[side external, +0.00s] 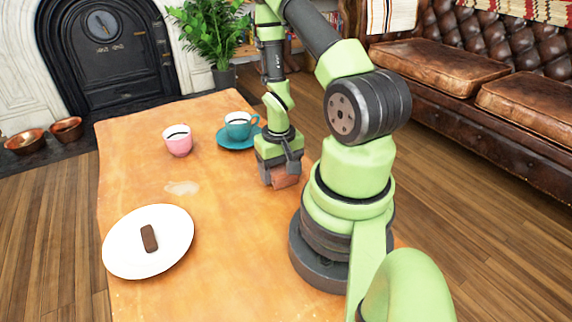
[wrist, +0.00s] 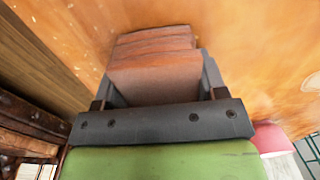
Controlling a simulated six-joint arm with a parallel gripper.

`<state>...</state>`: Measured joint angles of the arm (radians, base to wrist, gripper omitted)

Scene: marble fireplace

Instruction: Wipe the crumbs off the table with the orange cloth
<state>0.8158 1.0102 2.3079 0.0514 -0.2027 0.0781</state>
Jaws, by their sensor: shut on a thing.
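My gripper (side external: 279,176) is shut on the orange cloth (side external: 287,181), a folded brownish-orange bundle, at the right edge area of the wooden table (side external: 130,135). In the wrist view the cloth (wrist: 155,72) shows as stacked folds between the two dark fingers. It is low over the tabletop; I cannot tell if it touches. A pale patch (side external: 182,187) lies on the table left of the gripper, and its edge shows at the right of the wrist view (wrist: 311,83). Small pale specks (wrist: 65,14), perhaps crumbs, lie near the table edge in the wrist view.
A teal cup (side external: 238,127) on a teal saucer (side external: 226,143) stands just behind and left of the gripper. A pink cup (side external: 177,143) is further left. A white plate (side external: 175,250) with a brown bar (side external: 149,239) is at front left. The table's middle is fairly clear.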

